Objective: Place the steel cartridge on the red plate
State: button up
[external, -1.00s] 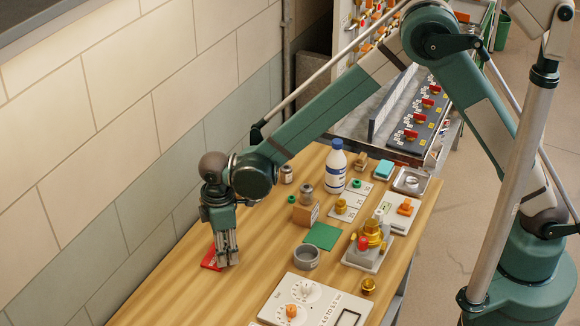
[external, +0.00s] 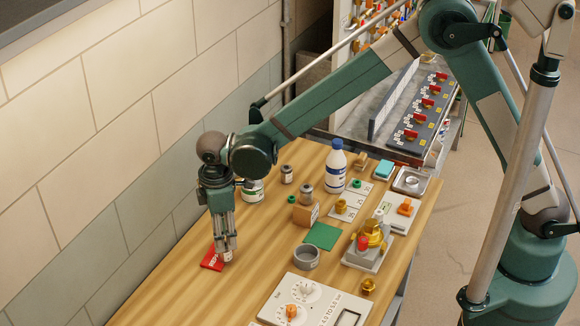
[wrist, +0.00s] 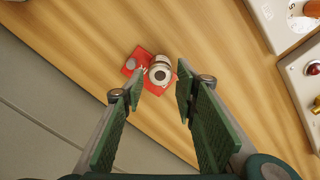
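The red plate (external: 211,262) lies on the wooden table near the wall; white lettering shows on it. In the wrist view the plate (wrist: 135,71) carries a small grey round spot. The steel cartridge (wrist: 160,74) stands upright at the plate's upper right part, overlapping its edge in that view; I cannot tell if its whole base rests on the plate. In the external view the cartridge (external: 227,257) shows just under my fingertips. My gripper (external: 227,245) points down above it.
A grey ring-shaped cup (external: 306,258), a green square (external: 321,236) and a brown block (external: 304,214) stand to the right. A white dial panel (external: 310,300) lies at the front. A white jar (external: 253,191) stands behind my gripper. The table around the plate is clear.

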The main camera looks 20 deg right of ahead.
jog(key=shift+r, duration=3.1)
